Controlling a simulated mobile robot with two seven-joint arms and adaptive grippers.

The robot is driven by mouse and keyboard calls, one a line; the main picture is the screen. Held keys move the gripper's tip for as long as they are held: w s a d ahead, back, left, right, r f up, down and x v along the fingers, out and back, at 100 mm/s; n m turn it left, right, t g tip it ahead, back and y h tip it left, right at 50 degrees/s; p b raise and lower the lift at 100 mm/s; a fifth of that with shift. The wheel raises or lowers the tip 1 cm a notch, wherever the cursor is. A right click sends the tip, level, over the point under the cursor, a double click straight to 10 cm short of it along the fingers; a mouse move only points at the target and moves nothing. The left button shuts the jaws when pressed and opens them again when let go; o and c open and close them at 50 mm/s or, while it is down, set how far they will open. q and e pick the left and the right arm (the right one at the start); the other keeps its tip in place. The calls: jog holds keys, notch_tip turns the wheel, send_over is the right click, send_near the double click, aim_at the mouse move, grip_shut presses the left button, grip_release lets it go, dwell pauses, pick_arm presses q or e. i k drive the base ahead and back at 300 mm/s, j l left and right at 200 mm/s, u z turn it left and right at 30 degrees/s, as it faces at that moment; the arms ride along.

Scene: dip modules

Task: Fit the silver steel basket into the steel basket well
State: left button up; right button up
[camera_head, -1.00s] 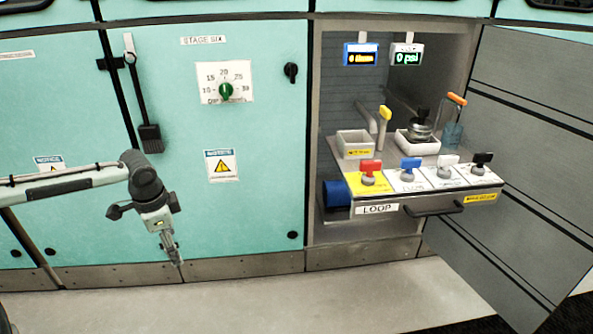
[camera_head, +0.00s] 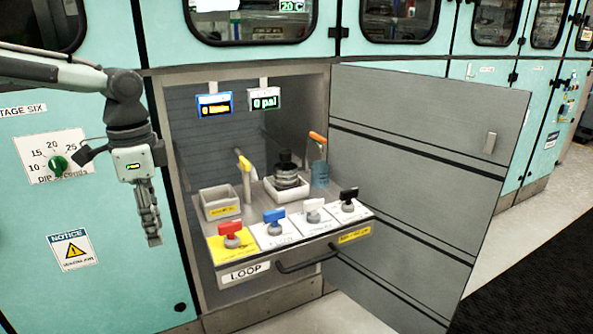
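My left gripper (camera_head: 150,222) hangs fingers-down at the left, in front of the teal cabinet and left of the open bay. I see its fingers close together and nearly edge-on, with nothing visible in them; how far apart they are does not show. My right gripper is out of view.
A pulled-out drawer marked LOOP (camera_head: 244,272) carries red, blue, white and black valve handles and a front bar. A white bin (camera_head: 220,203) sits at the bay's left. An open grey door (camera_head: 420,180) bounds the right. Two small displays (camera_head: 213,105) hang above.

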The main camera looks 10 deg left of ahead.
aim_at(261, 248)
jog(key=i+l+u, duration=0.1)
jog(key=i+l, duration=0.95)
jog(key=i, duration=0.3)
